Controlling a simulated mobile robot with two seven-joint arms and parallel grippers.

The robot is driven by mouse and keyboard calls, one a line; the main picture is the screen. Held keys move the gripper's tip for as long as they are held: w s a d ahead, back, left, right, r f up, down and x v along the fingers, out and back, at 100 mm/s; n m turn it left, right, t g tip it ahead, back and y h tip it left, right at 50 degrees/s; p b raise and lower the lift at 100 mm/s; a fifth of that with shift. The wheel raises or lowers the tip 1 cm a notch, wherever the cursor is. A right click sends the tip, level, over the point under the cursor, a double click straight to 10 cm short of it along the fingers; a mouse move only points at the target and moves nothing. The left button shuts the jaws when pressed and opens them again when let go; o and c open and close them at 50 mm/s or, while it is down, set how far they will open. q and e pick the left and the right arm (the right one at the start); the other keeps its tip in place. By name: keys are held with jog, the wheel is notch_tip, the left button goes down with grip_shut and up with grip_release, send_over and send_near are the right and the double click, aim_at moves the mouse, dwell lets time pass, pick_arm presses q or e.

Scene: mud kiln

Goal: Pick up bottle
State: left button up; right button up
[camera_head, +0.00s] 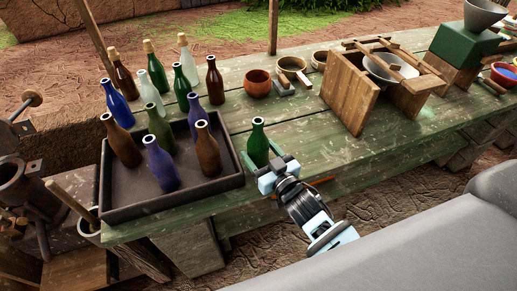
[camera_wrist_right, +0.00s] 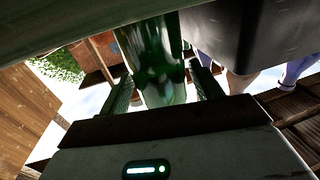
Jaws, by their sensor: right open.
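The fingers are open; I cannot tell whether either touches the glass. The bottle's base is partly hidden by the gripper in the head view. My left gripper is not in view.
A dark tray (camera_head: 175,198) with several bottles stands left of the green bottle. More bottles stand behind it. An orange pot (camera_head: 258,83) and small bowls are at the back. A wooden stand (camera_head: 350,92) is further right. The table (camera_head: 310,145) between is mostly clear.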

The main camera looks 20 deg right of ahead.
aim_at(261, 127)
jog(key=shift+x, duration=0.8)
jog(key=shift+s, duration=0.1)
jog(key=c, duration=0.8)
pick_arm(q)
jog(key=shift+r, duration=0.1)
pick_arm(e)
jog(key=shift+r, duration=0.15)
